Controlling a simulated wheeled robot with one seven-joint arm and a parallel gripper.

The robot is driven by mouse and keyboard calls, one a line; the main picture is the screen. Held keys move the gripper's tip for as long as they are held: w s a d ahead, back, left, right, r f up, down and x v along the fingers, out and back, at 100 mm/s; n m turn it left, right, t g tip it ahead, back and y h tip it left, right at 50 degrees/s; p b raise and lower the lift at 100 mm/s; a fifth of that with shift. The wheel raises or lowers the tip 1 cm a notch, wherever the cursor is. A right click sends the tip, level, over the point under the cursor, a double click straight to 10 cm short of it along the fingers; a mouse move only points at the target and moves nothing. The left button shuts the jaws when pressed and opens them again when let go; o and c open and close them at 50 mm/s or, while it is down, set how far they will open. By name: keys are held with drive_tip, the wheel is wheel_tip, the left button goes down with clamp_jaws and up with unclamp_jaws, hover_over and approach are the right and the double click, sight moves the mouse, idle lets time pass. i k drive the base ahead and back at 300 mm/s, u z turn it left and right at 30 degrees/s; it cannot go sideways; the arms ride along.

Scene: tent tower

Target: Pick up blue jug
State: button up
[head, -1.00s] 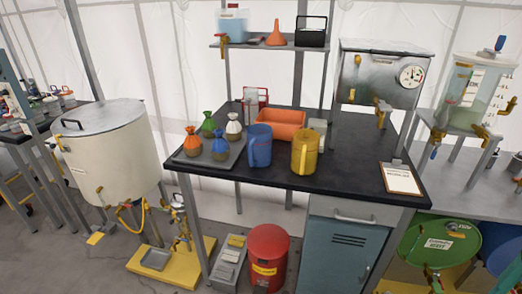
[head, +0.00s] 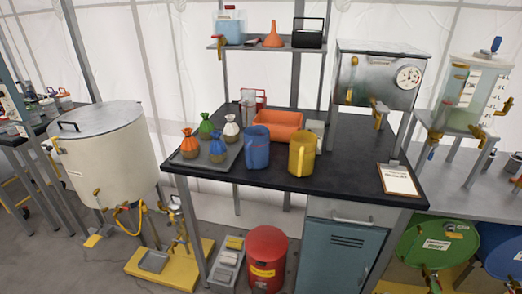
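The blue jug (head: 256,148) stands upright on the black-topped table (head: 300,179). It is just left of the yellow jug (head: 301,157) and right of a grey tray (head: 228,162). My gripper does not show in the head view.
The tray holds several small tied bags, such as the green one (head: 206,125). An orange bin (head: 278,127) stands behind the jugs and a clipboard (head: 398,180) lies at the right. A red can (head: 266,258) is on the floor below. The table's front is clear.

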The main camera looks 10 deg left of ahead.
sight(257, 138)
drive_tip(key=z, duration=1.4)
drive_tip(key=k, duration=1.45)
drive_tip(key=u, duration=0.95)
drive_tip(key=i, duration=1.2)
drive_tip(key=z, duration=0.05)
